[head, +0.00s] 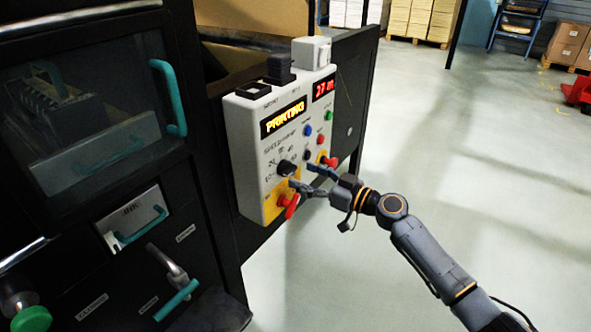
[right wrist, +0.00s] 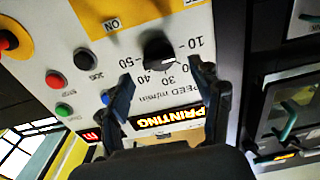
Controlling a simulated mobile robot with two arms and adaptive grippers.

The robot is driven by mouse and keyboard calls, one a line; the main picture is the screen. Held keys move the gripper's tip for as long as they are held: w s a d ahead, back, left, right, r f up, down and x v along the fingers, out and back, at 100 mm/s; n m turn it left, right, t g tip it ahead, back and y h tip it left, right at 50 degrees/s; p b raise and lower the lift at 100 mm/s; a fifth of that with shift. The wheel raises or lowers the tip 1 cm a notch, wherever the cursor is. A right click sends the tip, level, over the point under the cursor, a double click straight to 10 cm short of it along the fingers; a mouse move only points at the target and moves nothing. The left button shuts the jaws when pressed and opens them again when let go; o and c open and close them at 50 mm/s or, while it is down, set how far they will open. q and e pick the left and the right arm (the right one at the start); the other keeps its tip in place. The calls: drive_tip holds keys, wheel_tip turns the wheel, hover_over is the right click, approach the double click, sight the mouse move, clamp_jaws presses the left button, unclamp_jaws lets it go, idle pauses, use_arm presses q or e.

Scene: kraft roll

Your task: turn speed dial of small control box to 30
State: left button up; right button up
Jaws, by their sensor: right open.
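The small control box (head: 245,150) is light grey and fixed to the dark machine. Its black speed dial (head: 286,168) sits low on the front face. In the right wrist view the dial (right wrist: 158,50) appears upside down, with printed numbers from 10 to 50 around it; I cannot read its pointer surely. My right gripper (head: 300,175) is open in front of the dial. In the right wrist view its fingers (right wrist: 160,68) are on either side of the dial, without visible contact. The yellow display (head: 283,117) reads PRINTING. My left gripper is not in view.
A red rotary switch (head: 289,203) on a yellow plate sits just below the dial. Red (head: 320,140), blue (head: 308,130) and green (head: 328,115) buttons are to its right. A red display (head: 323,88) seems to read 27.

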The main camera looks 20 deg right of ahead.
sight(293, 171)
drive_tip(key=shift+x, duration=1.8)
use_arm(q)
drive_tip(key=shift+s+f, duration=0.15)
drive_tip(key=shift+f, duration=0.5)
use_arm(e)
drive_tip(key=c, duration=1.1)
drive_tip(key=shift+c, duration=0.2)
